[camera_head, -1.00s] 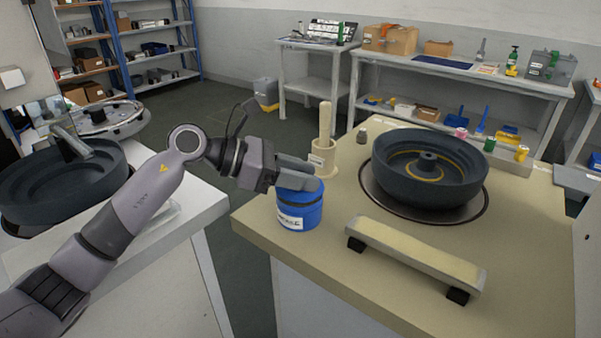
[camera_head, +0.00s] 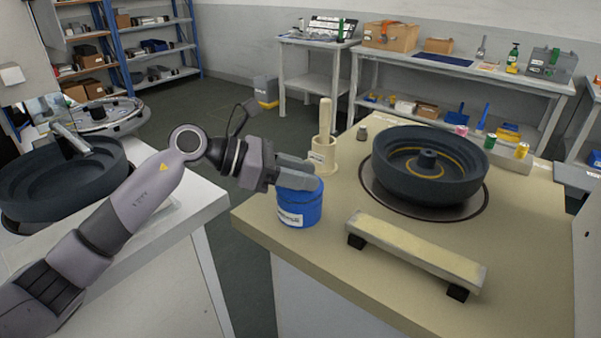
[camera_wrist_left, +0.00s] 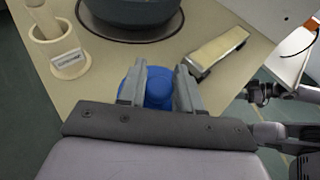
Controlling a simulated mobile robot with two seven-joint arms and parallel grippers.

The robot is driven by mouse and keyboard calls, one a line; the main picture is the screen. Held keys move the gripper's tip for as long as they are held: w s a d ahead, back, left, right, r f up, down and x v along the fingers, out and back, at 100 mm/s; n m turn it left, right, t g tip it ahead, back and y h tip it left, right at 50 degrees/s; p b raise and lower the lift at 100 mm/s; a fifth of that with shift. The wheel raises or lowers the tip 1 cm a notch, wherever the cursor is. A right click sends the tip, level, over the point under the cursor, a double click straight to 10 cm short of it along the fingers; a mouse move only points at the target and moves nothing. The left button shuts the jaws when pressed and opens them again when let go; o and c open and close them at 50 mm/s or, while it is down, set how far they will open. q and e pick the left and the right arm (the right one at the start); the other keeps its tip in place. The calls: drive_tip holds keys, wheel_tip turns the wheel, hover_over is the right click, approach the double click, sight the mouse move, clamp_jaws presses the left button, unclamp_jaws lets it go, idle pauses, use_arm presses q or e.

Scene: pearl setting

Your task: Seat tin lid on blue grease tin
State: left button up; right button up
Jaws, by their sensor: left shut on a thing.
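The blue grease tin (camera_head: 299,214) stands upright near the left front corner of the beige bench, its white label facing me. The blue tin lid (camera_head: 309,186) is on top of it, with no dark gap showing between them. My left gripper (camera_head: 313,175) is shut on the lid; the wrist view shows its two fingers (camera_wrist_left: 159,78) on either side of the lid's round blue knob (camera_wrist_left: 158,93). The fingers hide part of the lid, so I cannot tell whether it is fully down.
A beige pot (camera_head: 322,157) with an upright handle stands just behind the tin. A large dark wheel-like part (camera_head: 430,195) sits to the right. A pale bar on black feet (camera_head: 415,252) lies in front of it. The bench's left edge is close to the tin.

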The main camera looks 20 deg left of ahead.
use_arm(q)
drive_tip(key=shift+f, duration=0.3)
drive_tip(key=o, duration=1.1)
